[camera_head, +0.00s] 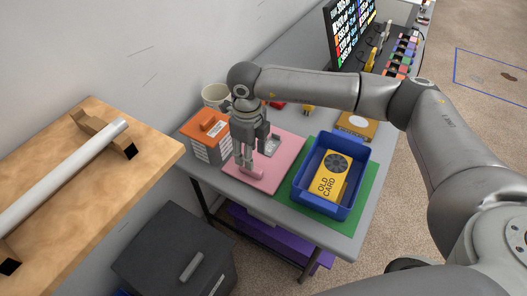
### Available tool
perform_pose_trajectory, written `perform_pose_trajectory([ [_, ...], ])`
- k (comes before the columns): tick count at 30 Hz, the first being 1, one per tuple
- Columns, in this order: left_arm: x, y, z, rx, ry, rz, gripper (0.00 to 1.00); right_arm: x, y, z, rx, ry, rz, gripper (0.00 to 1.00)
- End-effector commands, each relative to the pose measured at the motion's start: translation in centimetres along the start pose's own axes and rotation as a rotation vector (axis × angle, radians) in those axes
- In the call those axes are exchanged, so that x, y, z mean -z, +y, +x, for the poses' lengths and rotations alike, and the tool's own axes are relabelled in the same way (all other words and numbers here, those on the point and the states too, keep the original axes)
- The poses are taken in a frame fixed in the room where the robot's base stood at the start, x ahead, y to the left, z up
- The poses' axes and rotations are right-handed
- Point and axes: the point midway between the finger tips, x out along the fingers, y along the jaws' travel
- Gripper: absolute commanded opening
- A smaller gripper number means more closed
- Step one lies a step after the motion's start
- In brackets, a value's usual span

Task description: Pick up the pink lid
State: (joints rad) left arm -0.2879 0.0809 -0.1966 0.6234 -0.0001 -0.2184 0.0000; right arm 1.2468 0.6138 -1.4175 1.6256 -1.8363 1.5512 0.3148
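A flat pink panel (290,153) lies on the grey table. A small raised pink piece (250,174) shows at its left front part; I take this to be the pink lid or its grip. My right gripper (246,164) points straight down with its fingertips at this pink piece. The fingers look close together, but I cannot tell whether they are closed on it. A small grey metallic part (271,145) lies on the pink panel just right of the gripper. My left gripper is not in view.
An orange-topped box (207,136) stands close left of the gripper, with a white cup (214,95) behind. A blue tray (347,205) holding a yellow "OLD CARD" box (333,177) sits on a green mat (366,200) at right. A black box (172,254) stands below.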

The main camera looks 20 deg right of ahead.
Motion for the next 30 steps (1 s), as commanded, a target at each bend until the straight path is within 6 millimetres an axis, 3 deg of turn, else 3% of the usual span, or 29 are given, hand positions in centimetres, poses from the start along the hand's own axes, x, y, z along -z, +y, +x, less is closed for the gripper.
perform_pose_trajectory([
  [3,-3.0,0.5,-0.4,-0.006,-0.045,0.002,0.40,0.0,0.0,1.3,0.000,0.000,-0.001,0.45],
  [6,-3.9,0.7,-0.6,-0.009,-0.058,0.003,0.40,0.0,0.1,1.9,-0.001,0.000,-0.001,0.45],
  [10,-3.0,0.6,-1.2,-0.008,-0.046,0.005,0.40,0.2,0.1,3.3,-0.002,0.001,-0.001,0.45],
  [17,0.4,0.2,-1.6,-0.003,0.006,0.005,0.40,0.2,0.2,6.5,-0.002,0.000,-0.001,0.45],
  [25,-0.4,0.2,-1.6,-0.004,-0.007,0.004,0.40,0.1,0.2,7.0,-0.002,-0.003,-0.002,0.45],
  [30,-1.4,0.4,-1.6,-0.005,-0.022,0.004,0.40,0.1,0.2,6.9,-0.002,-0.003,-0.002,0.24],
])
